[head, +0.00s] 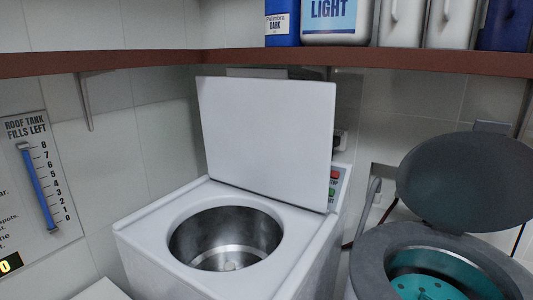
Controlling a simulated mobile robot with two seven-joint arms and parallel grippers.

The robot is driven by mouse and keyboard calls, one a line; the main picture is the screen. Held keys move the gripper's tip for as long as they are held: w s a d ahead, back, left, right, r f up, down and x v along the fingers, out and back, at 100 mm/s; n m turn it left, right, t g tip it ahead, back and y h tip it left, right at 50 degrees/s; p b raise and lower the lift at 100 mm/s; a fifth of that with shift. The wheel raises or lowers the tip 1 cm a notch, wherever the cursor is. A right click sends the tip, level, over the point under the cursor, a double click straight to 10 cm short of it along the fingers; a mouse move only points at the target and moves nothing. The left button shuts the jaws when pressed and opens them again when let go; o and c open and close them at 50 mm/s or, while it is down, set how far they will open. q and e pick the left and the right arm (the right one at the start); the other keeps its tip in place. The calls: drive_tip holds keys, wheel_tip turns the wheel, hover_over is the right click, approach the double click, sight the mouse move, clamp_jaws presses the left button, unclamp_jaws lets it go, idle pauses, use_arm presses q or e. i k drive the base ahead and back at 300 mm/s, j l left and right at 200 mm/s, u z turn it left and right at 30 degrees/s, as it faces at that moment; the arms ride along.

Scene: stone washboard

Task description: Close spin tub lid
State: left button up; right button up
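The white spin tub machine (150,232) stands in the middle of the head view with a round metal tub (228,240) open in its top. Its white square lid (265,140) stands raised at the back of the top, leaning slightly back, and its lower edge meets the rear of the top. Nothing touches the lid. Neither of my grippers shows in the view.
A grey round tub (368,262) with its dark round lid (468,180) raised stands at the right. A brown shelf (400,62) with several bottles runs above. A gauge panel (40,180) hangs on the left wall. Space before the raised white lid is clear.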

sight(479, 180)
drive_tip(key=z, duration=1.2)
